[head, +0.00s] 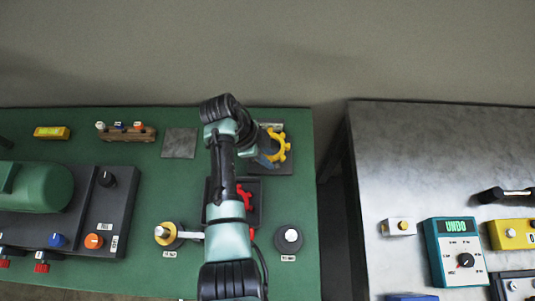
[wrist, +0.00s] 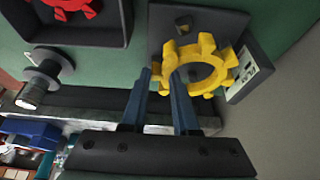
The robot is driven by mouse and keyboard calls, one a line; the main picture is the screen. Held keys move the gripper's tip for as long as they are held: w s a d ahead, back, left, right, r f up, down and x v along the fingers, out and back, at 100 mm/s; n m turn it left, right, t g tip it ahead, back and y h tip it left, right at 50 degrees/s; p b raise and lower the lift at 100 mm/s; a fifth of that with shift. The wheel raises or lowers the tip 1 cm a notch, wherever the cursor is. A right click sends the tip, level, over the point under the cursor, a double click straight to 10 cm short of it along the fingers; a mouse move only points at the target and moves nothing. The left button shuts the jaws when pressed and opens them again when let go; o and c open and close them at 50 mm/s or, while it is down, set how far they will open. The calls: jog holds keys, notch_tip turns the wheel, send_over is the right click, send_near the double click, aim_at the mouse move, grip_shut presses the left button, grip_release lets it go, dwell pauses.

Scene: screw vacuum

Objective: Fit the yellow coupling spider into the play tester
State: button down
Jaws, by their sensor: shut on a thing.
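The yellow coupling spider (head: 284,146) is a toothed ring; it also shows in the wrist view (wrist: 224,64). My gripper (head: 268,158) is shut on one side of its rim, with the two blue fingers (wrist: 160,76) on either side of the rim. The spider is over a dark square plate (head: 285,168) at the back right of the green table, which looks like the play tester. In the wrist view this plate (wrist: 165,30) has a small block and a white scale (wrist: 251,73) on its edge. I cannot tell whether the spider touches the plate.
A black tray (head: 258,217) with a red spider (head: 243,196) lies in front of the plate. A gap separates the green table from the metal table (head: 440,150) at right.

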jog(key=shift+f+b, duration=1.15)
jog(key=shift+f, duration=0.25)
dwell(1.2)
jog(key=c, duration=0.6)
grip_release()
jog(key=v, duration=1.3)
jog(key=shift+b, duration=0.4)
